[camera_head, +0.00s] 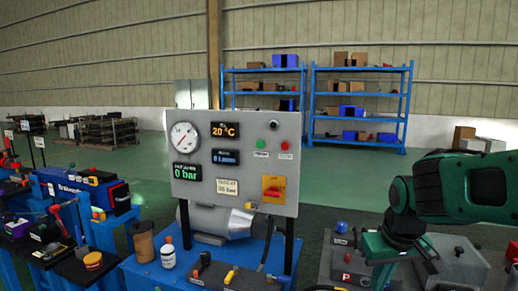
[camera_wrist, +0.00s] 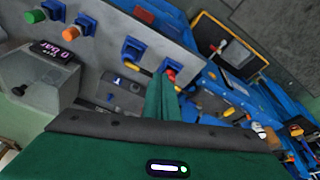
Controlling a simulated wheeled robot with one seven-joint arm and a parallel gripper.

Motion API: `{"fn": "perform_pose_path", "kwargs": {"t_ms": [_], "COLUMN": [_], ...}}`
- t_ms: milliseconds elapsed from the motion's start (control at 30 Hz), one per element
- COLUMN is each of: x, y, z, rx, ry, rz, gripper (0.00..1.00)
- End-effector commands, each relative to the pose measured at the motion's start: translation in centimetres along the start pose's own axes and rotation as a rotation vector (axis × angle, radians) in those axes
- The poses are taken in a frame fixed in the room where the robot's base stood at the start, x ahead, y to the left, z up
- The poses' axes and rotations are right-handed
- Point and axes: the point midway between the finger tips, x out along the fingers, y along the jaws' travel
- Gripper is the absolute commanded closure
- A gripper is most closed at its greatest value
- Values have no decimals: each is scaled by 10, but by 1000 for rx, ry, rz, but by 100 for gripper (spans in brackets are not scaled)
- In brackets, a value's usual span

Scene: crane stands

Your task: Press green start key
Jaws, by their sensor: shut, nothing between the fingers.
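The green start key (camera_head: 261,143) is a small round button on the upright grey control panel (camera_head: 225,185) in the head view. A red key (camera_head: 284,145) sits just right of it, with a label below each. My gripper (camera_wrist: 164,85) shows in the wrist view as green fingers closed together, with nothing held. In the head view my green arm is at the right, well to the right of the panel and apart from it. The green start key cannot be made out for certain in the wrist view.
The panel also carries a round gauge (camera_head: 184,137), lit displays and a red rotary switch (camera_head: 273,189) on yellow. A grey tank (camera_head: 215,222), bottle (camera_head: 168,252) and brown cup (camera_head: 143,240) stand below. Another grey bench (camera_head: 455,262) lies under my arm. Blue shelves (camera_head: 360,118) stand behind.

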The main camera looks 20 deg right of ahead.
Motion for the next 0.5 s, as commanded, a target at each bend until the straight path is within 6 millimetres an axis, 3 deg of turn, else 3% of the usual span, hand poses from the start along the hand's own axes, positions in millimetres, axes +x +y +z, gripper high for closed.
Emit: {"fn": "perform_pose_path", "kwargs": {"t_ms": [33,200,367,500], "x": [0,-11,-35,-66], "y": [-10,-50,-104,-158], "z": [-30,-123,-200,-256], "rx": [-83,-342,-562,-731], "ry": [73,334,583,808], "rz": [2,16,37,63], "gripper": [100,100,100,100]}}
